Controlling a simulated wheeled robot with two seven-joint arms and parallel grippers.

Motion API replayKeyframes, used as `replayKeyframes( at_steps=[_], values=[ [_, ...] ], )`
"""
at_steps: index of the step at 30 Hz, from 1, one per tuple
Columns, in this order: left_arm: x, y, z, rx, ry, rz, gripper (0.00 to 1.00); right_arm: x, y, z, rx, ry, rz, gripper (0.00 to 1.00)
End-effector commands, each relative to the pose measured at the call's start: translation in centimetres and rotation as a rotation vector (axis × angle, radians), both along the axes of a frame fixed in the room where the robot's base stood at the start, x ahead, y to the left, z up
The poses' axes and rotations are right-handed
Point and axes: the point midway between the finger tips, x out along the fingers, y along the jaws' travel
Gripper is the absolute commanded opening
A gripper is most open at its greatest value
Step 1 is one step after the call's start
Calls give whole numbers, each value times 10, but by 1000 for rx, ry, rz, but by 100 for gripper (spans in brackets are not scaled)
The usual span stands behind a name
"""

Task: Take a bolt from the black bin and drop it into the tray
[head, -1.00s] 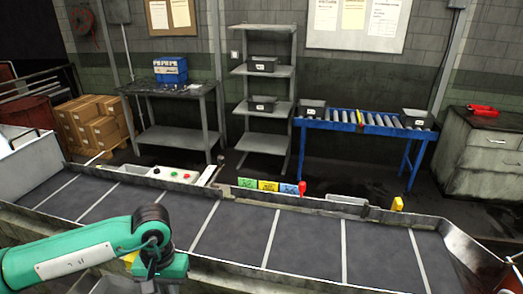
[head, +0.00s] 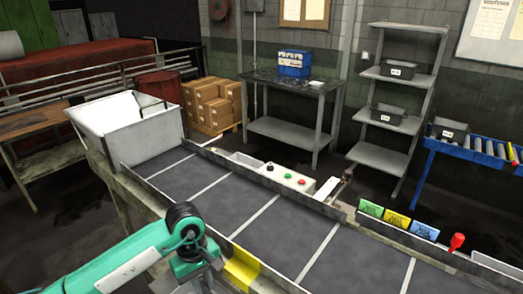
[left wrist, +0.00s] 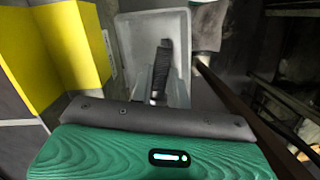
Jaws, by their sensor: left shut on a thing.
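My left arm comes in from the left in the head view; its gripper is hidden below the frame edge. In the left wrist view my left gripper (left wrist: 158,95) is shut on a dark, ribbed, bolt-like thing (left wrist: 163,58). The fingertips are hard to make out. Behind the bolt is a light grey open container (left wrist: 126,38), possibly the tray; the bolt appears over it, but the height cannot be told. Black bins sit on the grey shelf, upper (head: 397,70) and lower (head: 389,115), and one (head: 449,130) is at the roller conveyor's left end. My right gripper is not in view.
A dark belt conveyor (head: 222,188) with raised metal edges runs across the front. A yellow guard (head: 241,268) is beside my left arm. A large white bin (head: 146,142) stands at the belt's far left. A button panel (head: 286,178) lines the back edge.

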Motion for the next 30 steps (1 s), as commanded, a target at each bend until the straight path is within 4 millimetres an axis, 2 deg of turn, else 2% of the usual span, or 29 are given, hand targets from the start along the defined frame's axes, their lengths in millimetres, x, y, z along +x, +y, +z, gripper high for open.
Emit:
replayKeyframes(
  at_steps=[1,3,6,8,11,18,22,26,27,30],
  values=[
    [0,0,-5,-1,2,3,0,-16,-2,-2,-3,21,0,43],
    [0,0,-12,0,1,1,0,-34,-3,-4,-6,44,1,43],
    [-1,0,-25,0,2,1,0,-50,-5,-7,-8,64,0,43],
    [-1,0,-32,0,2,0,0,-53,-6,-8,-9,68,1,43],
    [-1,0,-42,-1,1,0,0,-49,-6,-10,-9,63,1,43],
    [0,0,-54,0,-1,-1,0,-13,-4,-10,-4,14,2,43],
    [0,0,-55,0,-2,-2,0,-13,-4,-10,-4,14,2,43],
    [0,0,-55,0,-2,-2,0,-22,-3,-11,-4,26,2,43],
    [0,0,-55,0,-2,-2,23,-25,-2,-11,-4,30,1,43],
    [0,0,-55,0,-2,-2,43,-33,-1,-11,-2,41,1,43]
  ],
)
